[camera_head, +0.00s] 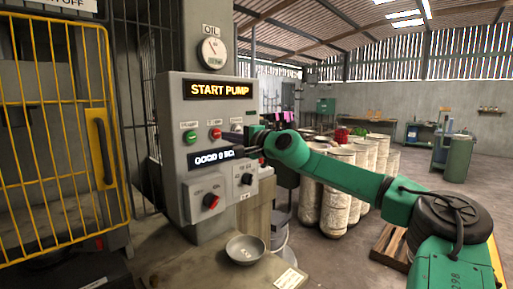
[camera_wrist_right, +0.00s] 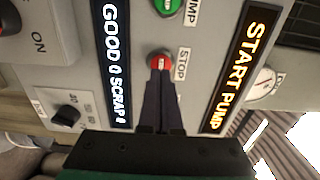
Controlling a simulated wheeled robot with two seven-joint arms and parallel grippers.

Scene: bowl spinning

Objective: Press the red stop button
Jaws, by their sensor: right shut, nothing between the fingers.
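The red stop button (camera_head: 215,134) is on the front of a grey control panel (camera_head: 172,120), to the right of a green button (camera_head: 190,137). In the right wrist view the red button (camera_wrist_right: 159,60) sits beside a STOP label, just beyond the fingertips. My right gripper (camera_head: 236,138) comes in from the right, its fingers pointing at the panel. In the wrist view its fingers (camera_wrist_right: 160,78) are together and empty, with the tips overlapping the button's near edge. I cannot tell whether they touch it. My left gripper is not in view.
The panel has a START PUMP display (camera_head: 220,90), a GOOD/SCRAP display (camera_head: 214,158), a red-handled switch (camera_head: 211,201) and a black knob (camera_head: 247,179). A metal bowl (camera_head: 245,248) sits below. A yellow cage door (camera_head: 60,130) stands left; white drums (camera_head: 338,195) stand behind my right arm.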

